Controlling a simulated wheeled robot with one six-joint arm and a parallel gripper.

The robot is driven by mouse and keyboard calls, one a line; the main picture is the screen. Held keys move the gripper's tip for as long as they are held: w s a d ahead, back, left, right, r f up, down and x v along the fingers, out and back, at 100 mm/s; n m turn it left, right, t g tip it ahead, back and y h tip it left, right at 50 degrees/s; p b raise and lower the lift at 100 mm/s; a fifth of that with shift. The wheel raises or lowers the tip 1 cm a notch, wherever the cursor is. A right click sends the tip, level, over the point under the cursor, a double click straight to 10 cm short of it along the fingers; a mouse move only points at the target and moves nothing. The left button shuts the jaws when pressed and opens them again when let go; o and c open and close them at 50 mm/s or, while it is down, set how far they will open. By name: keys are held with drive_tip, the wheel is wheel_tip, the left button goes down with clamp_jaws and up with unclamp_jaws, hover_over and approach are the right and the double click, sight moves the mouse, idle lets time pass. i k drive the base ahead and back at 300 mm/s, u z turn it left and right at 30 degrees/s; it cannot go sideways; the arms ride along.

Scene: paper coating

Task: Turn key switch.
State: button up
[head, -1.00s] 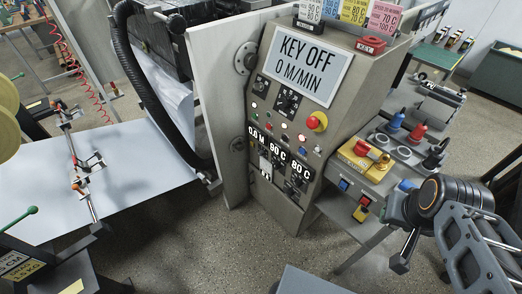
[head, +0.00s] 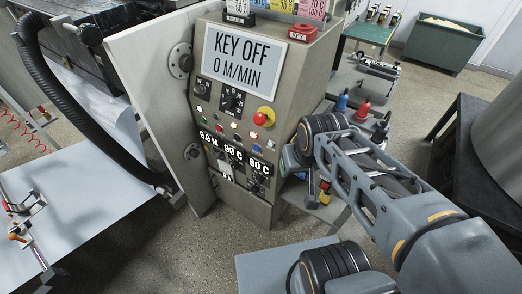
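The grey control cabinet (head: 285,75) stands in the middle of the head view. Its display (head: 247,52) reads "KEY OFF" and "0 M/MIN". Two dark rotary switches, one at the upper left (head: 203,88) and one beside it (head: 232,100), sit below the display. I cannot tell which control is the key switch. A red holder labelled KEY (head: 302,33) sits on the cabinet's top right. My gripper (head: 288,160) is at the end of my arm, right of the cabinet's lower front. Its fingers are mostly hidden behind the wrist, so its opening and any contents do not show.
A red emergency button (head: 262,118) on a yellow base sticks out of the panel. Blue and red bottles (head: 362,111) stand on the side bench behind my arm. A black hose (head: 75,115) and white sheet (head: 90,205) lie left. Floor shows before the cabinet.

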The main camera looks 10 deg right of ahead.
sight(198, 89)
drive_tip(key=u, duration=1.8)
drive_tip(key=i, duration=0.7)
drive_tip(key=u, duration=0.3)
